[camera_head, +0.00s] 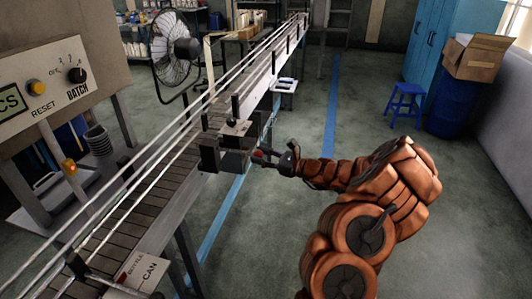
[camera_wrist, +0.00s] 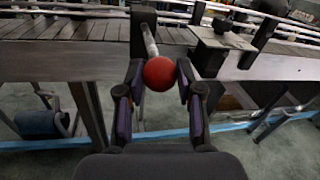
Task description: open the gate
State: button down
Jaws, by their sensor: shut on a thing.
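The gate shows as a dark block assembly (camera_head: 228,142) on the near side of the conveyor. In the wrist view a red ball knob (camera_wrist: 159,74) sits on the end of a pale rod (camera_wrist: 150,40) that runs toward the conveyor. My gripper (camera_wrist: 158,80) has its two fingers on either side of the red knob and is shut on it. In the head view my gripper (camera_head: 270,157) is at the conveyor's right side, beside the gate assembly. The knob is mostly hidden there by the fingers.
The slatted conveyor (camera_head: 130,218) with guide rails runs from the front left to the back. A control panel (camera_head: 55,95) stands at the left and a fan (camera_head: 175,48) behind it. A blue stool (camera_head: 405,103) and barrel (camera_head: 452,108) stand at the right. The floor between is clear.

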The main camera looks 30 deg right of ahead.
jog(key=shift+s+d, duration=0.25)
jog(key=shift+s, duration=0.1)
jog(key=c, duration=0.7)
grip_release()
jog(key=shift+c, duration=0.2)
jog(key=shift+d, duration=0.1)
jog(key=v, duration=1.2)
